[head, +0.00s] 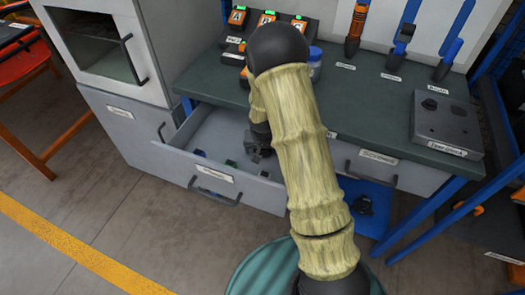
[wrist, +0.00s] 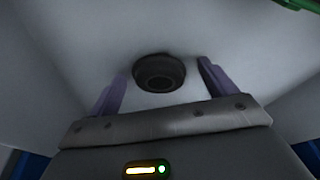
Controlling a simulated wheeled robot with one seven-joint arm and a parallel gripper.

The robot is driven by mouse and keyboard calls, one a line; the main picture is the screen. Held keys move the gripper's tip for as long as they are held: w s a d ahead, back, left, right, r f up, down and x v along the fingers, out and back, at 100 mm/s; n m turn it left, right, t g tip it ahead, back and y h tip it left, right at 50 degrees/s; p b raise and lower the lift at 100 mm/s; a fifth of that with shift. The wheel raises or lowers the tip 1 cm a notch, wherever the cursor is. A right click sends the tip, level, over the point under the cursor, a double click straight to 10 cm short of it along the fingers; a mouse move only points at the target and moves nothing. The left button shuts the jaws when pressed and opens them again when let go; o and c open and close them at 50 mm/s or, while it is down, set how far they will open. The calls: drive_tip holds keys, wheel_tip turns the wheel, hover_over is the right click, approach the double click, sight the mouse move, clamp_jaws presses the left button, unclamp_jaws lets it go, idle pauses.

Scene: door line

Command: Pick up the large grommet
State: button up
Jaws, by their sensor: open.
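In the wrist view a dark round grommet (wrist: 159,73) with a hole in its middle lies on the pale floor of the open drawer. My gripper (wrist: 158,82) is open, with its two purple fingers on either side of the grommet and apart from it. In the head view my gripper (head: 259,152) is inside the open drawer (head: 222,180), partly behind my arm. The grommet cannot be made out in the head view. Whether the fingers are level with the grommet is hard to tell.
Small green and blue items (head: 231,163) lie in the drawer left of my gripper. A green edge (wrist: 297,4) shows at the wrist view's top right. The workbench top (head: 375,105) overhangs the drawer's back. A grey block (head: 446,122) stands on the bench at right.

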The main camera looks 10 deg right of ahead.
idle(0.5)
drive_tip(key=c, duration=1)
drive_tip(key=shift+c, duration=0.2)
drive_tip(key=shift+r, duration=0.1)
drive_tip(key=shift+r, duration=0.3)
drive_tip(key=shift+a+r, duration=0.15)
drive_tip(key=shift+r, duration=0.1)
drive_tip(key=s+a, duration=0.1)
drive_tip(key=a, duration=0.2)
drive_tip(key=shift+s+f, duration=0.15)
drive_tip(key=shift+s, duration=0.25)
wheel_tip(320, 180, up, 14)
drive_tip(key=p, duration=0.1)
